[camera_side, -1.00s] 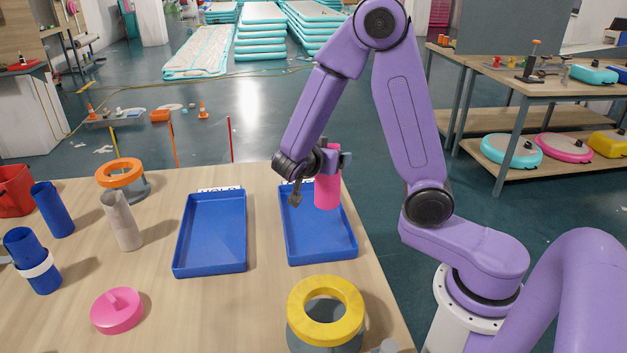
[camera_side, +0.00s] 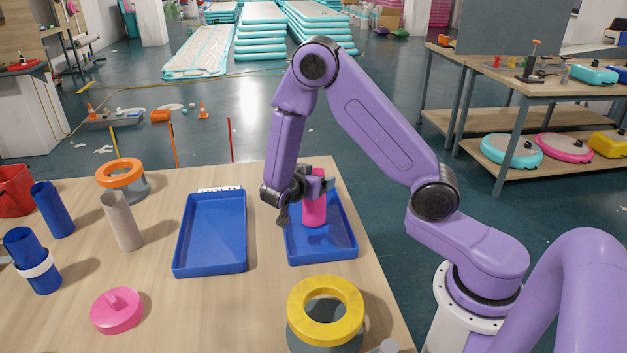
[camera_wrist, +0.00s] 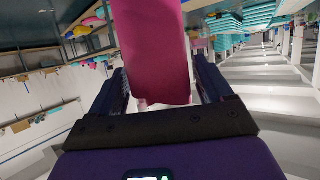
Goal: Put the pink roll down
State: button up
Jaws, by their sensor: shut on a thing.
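The pink roll (camera_side: 314,212) is upright in my gripper (camera_side: 316,184), over the right blue tray (camera_side: 338,251) in the side view. Its lower end appears inside the tray outline; I cannot tell whether it touches the tray floor. In the wrist view the pink roll (camera_wrist: 155,55) fills the space between the two dark fingers of my gripper (camera_wrist: 160,88). My gripper is shut on the roll near its upper part.
An empty blue tray (camera_side: 211,264) lies to the left. A yellow ring (camera_side: 326,288) on a grey base stands in front. A grey-beige roll (camera_side: 123,222), blue rolls (camera_side: 52,210), a pink lidded piece (camera_side: 116,312) and an orange ring (camera_side: 119,173) stand further left.

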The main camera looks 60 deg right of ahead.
jog(key=shift+f, duration=0.25)
jog(key=o, duration=1.2)
